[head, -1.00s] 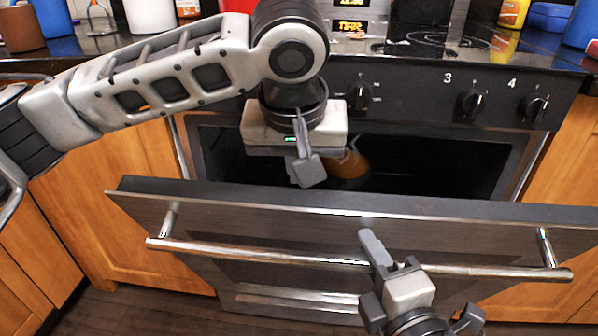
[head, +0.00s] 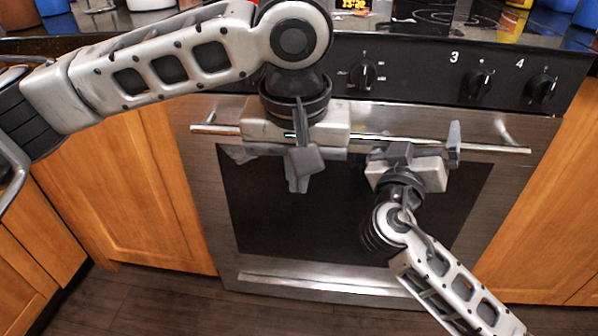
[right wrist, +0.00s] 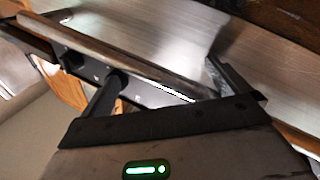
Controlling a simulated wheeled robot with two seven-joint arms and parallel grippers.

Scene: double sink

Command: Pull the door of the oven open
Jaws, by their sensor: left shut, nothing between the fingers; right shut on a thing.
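The oven door (head: 285,215) has a steel frame and a dark window. It stands upright against the oven front and looks closed. Its steel bar handle (head: 490,148) runs across the top. My right gripper (head: 427,150) is at the right half of the handle and is shut on it. In the right wrist view the handle (right wrist: 130,65) runs between its fingers (right wrist: 165,85). My left gripper (head: 302,170) is shut and empty, in front of the door's upper part. It hides part of the handle, and I cannot tell whether it touches the door.
Control knobs (head: 478,83) line the black panel above the door. A glass cooktop (head: 440,18) lies above it, with bottles and containers at the back. Wooden cabinets (head: 135,190) flank the oven. The dark floor (head: 150,300) is clear at front left.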

